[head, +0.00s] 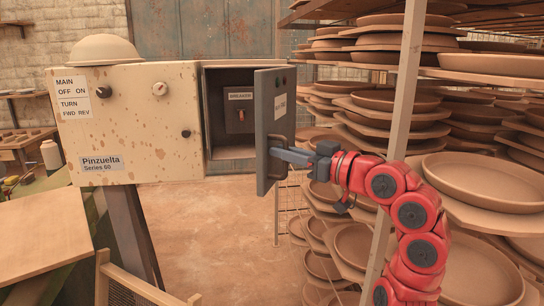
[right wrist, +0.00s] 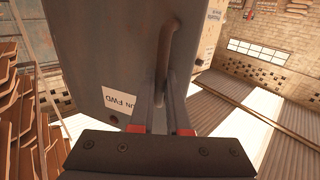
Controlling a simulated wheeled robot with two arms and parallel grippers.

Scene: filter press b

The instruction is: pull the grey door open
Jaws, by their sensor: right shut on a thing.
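The grey door (head: 268,105) is hinged on the right of the speckled cream cabinet (head: 130,120) and stands swung out, open. The compartment behind it (head: 232,150) shows a dark breaker panel with a small red switch. My right gripper (head: 278,153) is shut on the door's bar handle (head: 260,172). In the right wrist view the door (right wrist: 105,50) fills the upper middle, and the two fingers (right wrist: 165,90) close around the handle (right wrist: 170,45). My left gripper is not in view.
Racks of clay dishes (head: 390,110) stand close on the right, with an upright post (head: 403,90) beside my right arm. A wooden board (head: 45,225) lies at lower left. Bare floor (head: 215,230) shows below the cabinet.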

